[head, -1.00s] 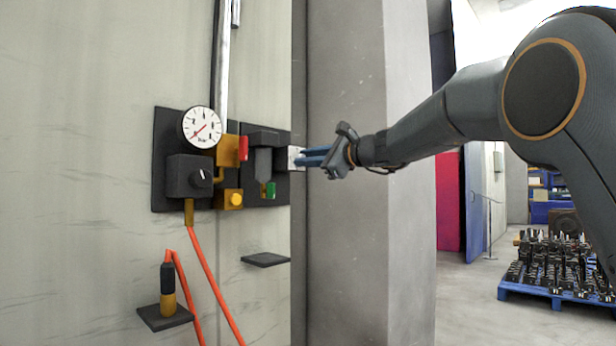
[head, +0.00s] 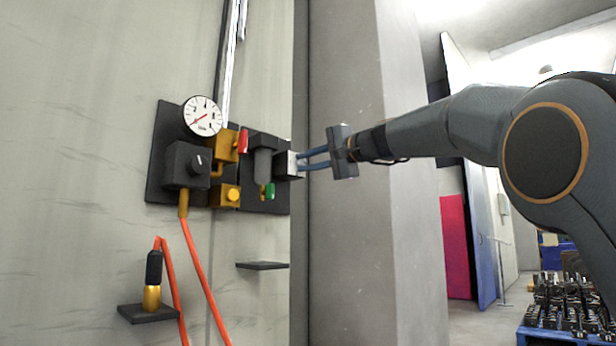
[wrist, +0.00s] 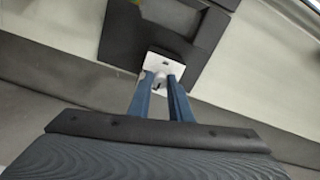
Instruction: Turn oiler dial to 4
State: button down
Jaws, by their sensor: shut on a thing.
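The oiler dial has a pale square face (wrist: 165,66) on the side of a dark block at the right end of the wall panel (head: 158,165). In the wrist view a small white knob (wrist: 158,82) stands at the middle of this face. My gripper (head: 300,161) reaches in from the right, its two blue fingers at the dial. In the wrist view the fingers (wrist: 160,88) are shut on the knob. The fingers hide part of the knob and face, and the dial's numbers are too small to read.
The panel also carries a round gauge (head: 203,116), a black knob box (head: 187,165), a red lever (head: 242,141), a yellow button (head: 232,194) and a green part (head: 269,190). An orange hose (head: 205,280) hangs below. A concrete pillar (head: 350,260) stands close beside the panel.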

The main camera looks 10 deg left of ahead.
jog(key=n+b, duration=0.1)
jog(key=n, duration=0.1)
jog(key=n+b, duration=0.2)
jog(key=shift+f+n+b, duration=0.2)
jog(key=shift+n+b, duration=0.1)
jog(key=n+b, duration=0.2)
jog(key=n, duration=0.2)
jog(key=shift+n+b, duration=0.3)
jog(key=shift+b, duration=0.05)
jog(key=n+b, duration=0.1)
jog(key=n, duration=0.3)
jog(key=shift+b, duration=0.4)
jog(key=shift+r+n+b, duration=0.1)
jog(key=shift+n+b, duration=0.4)
jog(key=shift+n, duration=1.9)
jog(key=c, duration=1.6)
grip_release()
